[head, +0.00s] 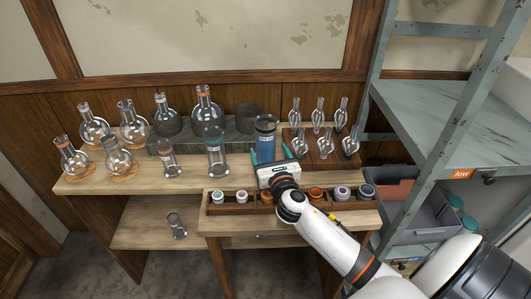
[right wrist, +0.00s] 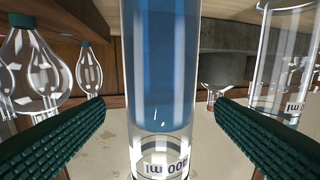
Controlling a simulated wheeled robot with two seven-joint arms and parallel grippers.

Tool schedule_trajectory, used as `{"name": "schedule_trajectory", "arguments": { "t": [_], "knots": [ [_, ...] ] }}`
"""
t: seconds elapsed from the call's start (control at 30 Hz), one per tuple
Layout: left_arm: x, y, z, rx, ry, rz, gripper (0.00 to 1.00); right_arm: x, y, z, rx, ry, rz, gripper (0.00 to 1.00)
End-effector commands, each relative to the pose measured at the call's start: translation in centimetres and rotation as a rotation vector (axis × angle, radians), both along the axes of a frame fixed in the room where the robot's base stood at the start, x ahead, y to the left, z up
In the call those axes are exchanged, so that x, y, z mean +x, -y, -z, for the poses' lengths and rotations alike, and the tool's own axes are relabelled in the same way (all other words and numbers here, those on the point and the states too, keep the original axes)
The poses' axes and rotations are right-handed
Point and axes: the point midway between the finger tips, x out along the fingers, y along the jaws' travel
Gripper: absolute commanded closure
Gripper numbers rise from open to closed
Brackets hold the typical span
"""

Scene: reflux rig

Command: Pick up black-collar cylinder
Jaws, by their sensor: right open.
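A tall clear cylinder with blue inside (head: 265,127) stands upright on the upper bench, right of the middle. Its collar colour is not clear to me. My right gripper (head: 270,155) is open at its lower part, with its dark green fingers on either side. In the right wrist view the blue-filled cylinder (right wrist: 160,70) stands between the two fingers, with a gap on each side. Other cylinders are one with a green collar (head: 215,157), a shorter one (head: 169,160) to its left, and one on the lower shelf (head: 176,226). My left gripper is out of view.
Round flasks (head: 117,158) stand at the left on cork rings, others on a grey riser (head: 185,142). Small pear-shaped flasks (head: 350,144) stand close to the right. A wooden rack (head: 230,208) of coloured rings lies in front, under my arm. A metal shelf frame (head: 400,110) bounds the right.

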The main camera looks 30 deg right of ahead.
Motion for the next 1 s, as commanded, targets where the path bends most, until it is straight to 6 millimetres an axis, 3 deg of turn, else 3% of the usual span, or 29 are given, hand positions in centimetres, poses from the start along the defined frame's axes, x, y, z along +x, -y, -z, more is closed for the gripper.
{"name": "schedule_trajectory", "arguments": {
  "t": [0.3, 0.5, 0.77, 1.0],
  "knots": [
    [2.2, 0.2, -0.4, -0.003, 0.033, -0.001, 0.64, 3.2, 1.1, -0.1, 0.003, 0.002, 0.002, 0.21],
    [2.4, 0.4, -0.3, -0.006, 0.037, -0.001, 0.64, 5.4, 1.7, 0.1, 0.002, 0.001, 0.0, 0.21],
    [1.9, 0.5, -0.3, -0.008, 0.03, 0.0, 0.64, 5.6, 1.8, 0.1, 0.001, -0.001, 0.0, 0.21],
    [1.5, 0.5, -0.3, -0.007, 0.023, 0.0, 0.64, 5.6, 1.8, 0.1, 0.001, -0.001, 0.0, 0.61]
  ]
}}
